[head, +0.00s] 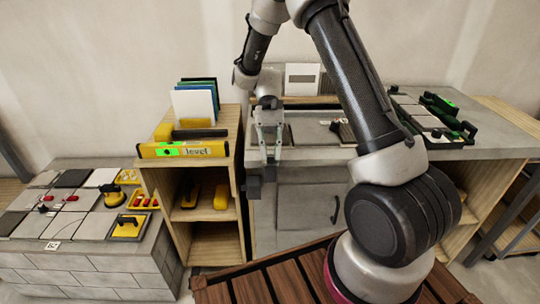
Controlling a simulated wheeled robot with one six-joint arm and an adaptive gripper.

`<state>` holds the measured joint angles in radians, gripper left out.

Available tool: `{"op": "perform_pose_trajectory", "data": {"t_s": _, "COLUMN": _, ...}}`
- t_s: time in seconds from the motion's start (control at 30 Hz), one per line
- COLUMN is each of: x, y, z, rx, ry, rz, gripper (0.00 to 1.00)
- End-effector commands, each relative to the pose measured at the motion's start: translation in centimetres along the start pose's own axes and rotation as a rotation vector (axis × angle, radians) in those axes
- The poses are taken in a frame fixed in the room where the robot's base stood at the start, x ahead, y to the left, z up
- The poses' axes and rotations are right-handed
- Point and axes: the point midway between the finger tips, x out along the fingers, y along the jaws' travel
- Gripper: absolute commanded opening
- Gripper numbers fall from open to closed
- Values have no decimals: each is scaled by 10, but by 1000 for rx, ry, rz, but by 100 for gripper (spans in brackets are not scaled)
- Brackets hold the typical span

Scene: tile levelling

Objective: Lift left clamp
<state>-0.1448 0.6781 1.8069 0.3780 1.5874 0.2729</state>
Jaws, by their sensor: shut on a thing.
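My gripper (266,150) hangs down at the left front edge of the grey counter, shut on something. A dark blocky piece (254,187) shows just below it, in front of the cabinet. It may be part of the left clamp, but the gripper hides most of it and I cannot tell its shape. Whether it is clear of the counter I cannot tell either. Green and black clamp-like tools (440,105) lie at the right of the counter, well apart from my gripper.
The grey counter (300,155) bears slabs and a small black tool (338,127). Left of it is a wooden shelf (215,240) with a yellow level (183,149) and upright coloured boards (193,105). A low block bench (85,265) at far left bears tiles and yellow tools.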

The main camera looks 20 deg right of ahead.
Motion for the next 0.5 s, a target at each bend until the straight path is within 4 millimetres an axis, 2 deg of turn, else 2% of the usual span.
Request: {"op": "perform_pose_trajectory", "data": {"t_s": 0.5, "x": -1, "y": 0, "z": 0, "rx": 1, "ry": -45, "rz": -1, "gripper": 0}}
